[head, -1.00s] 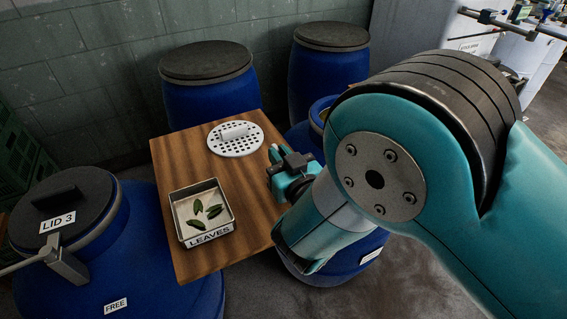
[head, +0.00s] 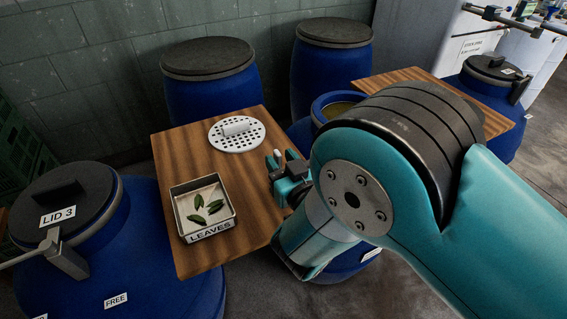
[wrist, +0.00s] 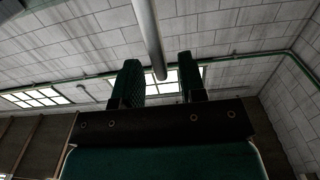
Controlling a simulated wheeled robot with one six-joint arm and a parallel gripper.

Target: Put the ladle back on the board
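No ladle can be made out in either view. My gripper (head: 277,160) is at the right edge of a wooden tabletop (head: 180,150), partly hidden by my arm. In the wrist view my gripper (wrist: 160,80) points up toward the far wall and ceiling, its two dark green fingers apart with no object clearly held. A grey pipe-like shape (wrist: 148,35) shows behind the gap and looks like a ceiling duct. I cannot tell which surface is the ladle's board.
On the tabletop are a white perforated disc (head: 237,140) and a tray marked LEAVES (head: 208,232). Blue drums stand around it: one with LID 3 (head: 62,210), two lidded at the back, and an open one (head: 325,108) beside my arm. Another wooden top (head: 497,122) lies right.

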